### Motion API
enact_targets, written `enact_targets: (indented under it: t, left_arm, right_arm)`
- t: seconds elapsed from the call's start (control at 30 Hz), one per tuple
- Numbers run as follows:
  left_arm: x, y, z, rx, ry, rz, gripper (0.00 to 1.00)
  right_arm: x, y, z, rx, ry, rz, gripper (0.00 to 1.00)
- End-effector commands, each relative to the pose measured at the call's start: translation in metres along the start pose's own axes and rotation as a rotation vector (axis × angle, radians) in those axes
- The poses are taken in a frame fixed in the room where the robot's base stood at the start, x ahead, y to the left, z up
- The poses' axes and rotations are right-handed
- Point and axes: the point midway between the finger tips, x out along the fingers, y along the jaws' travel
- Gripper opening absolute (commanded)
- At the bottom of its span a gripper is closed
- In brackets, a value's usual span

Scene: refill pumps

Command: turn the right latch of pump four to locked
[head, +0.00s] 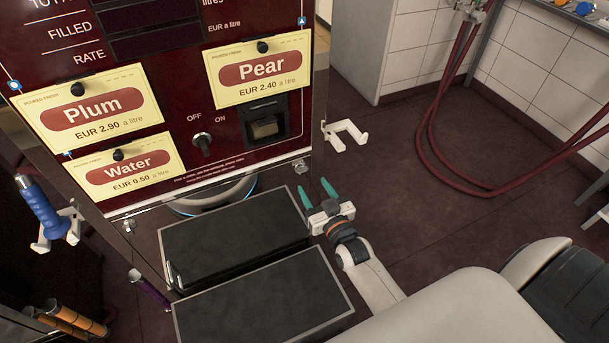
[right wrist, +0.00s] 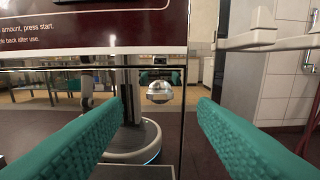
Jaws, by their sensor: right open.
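The pump (head: 172,167) fills the left of the head view; no pump number shows. A small metal latch (head: 300,166) sits at the lower right corner of its dark red panel. In the right wrist view this right latch (right wrist: 160,92) is a shiny rounded knob straight ahead, just under the panel's edge. Its turned position is hard to tell. My right gripper (head: 315,190) is open, its two green fingers pointing at the latch from below and in front, apart from it. The fingers (right wrist: 162,110) frame the latch in the wrist view. My left gripper is not in view.
A similar left latch (head: 129,226) sits at the panel's lower left corner. Black steps (head: 235,235) stand below the panel. A white holder (head: 345,132) juts out at the pump's right side. A blue-handled nozzle (head: 42,210) hangs at left. Red hoses (head: 432,130) hang over clear floor at right.

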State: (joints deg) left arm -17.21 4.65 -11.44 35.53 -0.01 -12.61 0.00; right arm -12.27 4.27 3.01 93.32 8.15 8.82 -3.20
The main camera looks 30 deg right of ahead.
Motion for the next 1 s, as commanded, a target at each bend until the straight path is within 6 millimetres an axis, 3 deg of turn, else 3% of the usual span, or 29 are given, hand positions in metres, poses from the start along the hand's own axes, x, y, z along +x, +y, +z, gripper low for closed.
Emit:
enact_targets:
  t: [0.1,0.3,0.7,1.0]
  left_arm:
    - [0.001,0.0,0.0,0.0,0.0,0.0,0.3]
    - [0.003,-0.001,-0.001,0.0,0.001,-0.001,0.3]
    - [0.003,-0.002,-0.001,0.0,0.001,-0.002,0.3]
    - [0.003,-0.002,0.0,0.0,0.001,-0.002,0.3]
  right_arm:
    - [0.025,0.0,0.0,0.0,-0.002,0.001,0.53]
    - [0.049,0.0,-0.001,-0.001,0.0,0.001,0.53]
    - [0.057,0.0,-0.001,-0.001,0.002,0.001,0.53]
    - [0.057,0.0,-0.001,-0.001,0.002,0.001,0.08]
